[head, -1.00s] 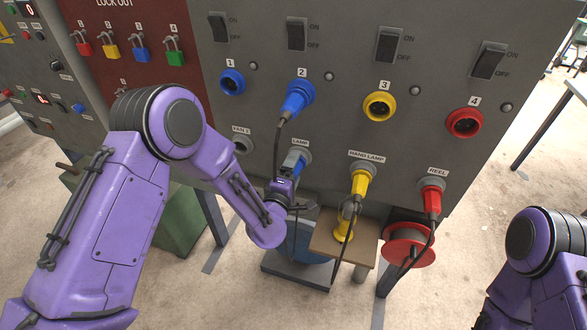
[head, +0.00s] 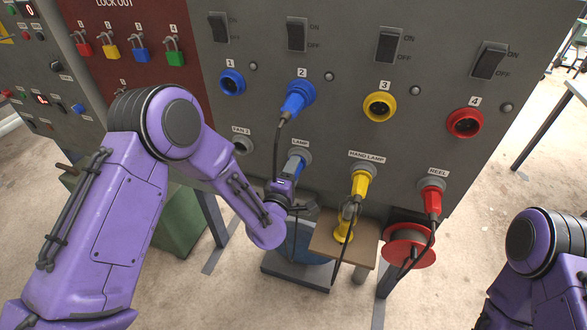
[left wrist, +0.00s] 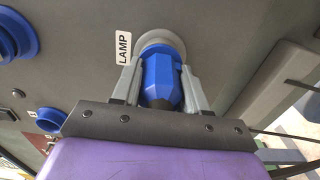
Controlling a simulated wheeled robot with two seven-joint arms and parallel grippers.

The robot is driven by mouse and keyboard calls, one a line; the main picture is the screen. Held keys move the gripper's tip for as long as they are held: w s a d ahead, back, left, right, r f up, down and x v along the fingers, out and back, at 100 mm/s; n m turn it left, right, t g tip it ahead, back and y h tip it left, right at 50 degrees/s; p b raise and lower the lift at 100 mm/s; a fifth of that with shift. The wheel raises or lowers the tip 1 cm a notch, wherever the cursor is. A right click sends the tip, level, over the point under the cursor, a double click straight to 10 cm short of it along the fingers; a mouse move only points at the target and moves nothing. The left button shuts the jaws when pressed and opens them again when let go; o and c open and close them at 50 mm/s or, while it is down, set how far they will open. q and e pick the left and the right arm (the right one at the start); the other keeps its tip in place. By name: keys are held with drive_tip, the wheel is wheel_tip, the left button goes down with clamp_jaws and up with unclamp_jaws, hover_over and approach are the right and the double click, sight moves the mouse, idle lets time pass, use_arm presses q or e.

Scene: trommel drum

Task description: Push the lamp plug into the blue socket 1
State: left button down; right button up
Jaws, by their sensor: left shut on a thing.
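The blue lamp plug (head: 297,164) sits in the grey holder under the LAMP label on the panel. My left gripper (head: 291,176) is shut on this plug. In the left wrist view, the plug (left wrist: 161,76) lies between the two grey fingers (left wrist: 160,88), with its nose at the round grey holder (left wrist: 165,42). Blue socket 1 (head: 232,82) is empty, up and to the left of the lamp plug. My right arm shows at the right edge, but its gripper is out of view.
Another blue plug (head: 295,101) is in socket 2, its cable hanging near my left gripper. Yellow socket 3 (head: 379,107) and red socket 4 (head: 464,123) are empty. A yellow plug (head: 361,181) and a red plug (head: 432,198) sit in holders to the right.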

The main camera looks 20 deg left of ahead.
use_arm(q)
drive_tip(key=shift+s, duration=0.15)
drive_tip(key=shift+s+f, duration=0.1)
drive_tip(key=shift+s, duration=0.05)
drive_tip(key=shift+s+a, duration=0.1)
drive_tip(key=shift+s, duration=2.6)
drive_tip(key=shift+s+b, duration=0.65)
drive_tip(key=shift+s, duration=1.85)
drive_tip(key=a+f+b, duration=0.2)
drive_tip(key=a, duration=0.1)
drive_tip(key=shift+s+y+b, duration=0.3)
drive_tip(key=shift+s, duration=0.1)
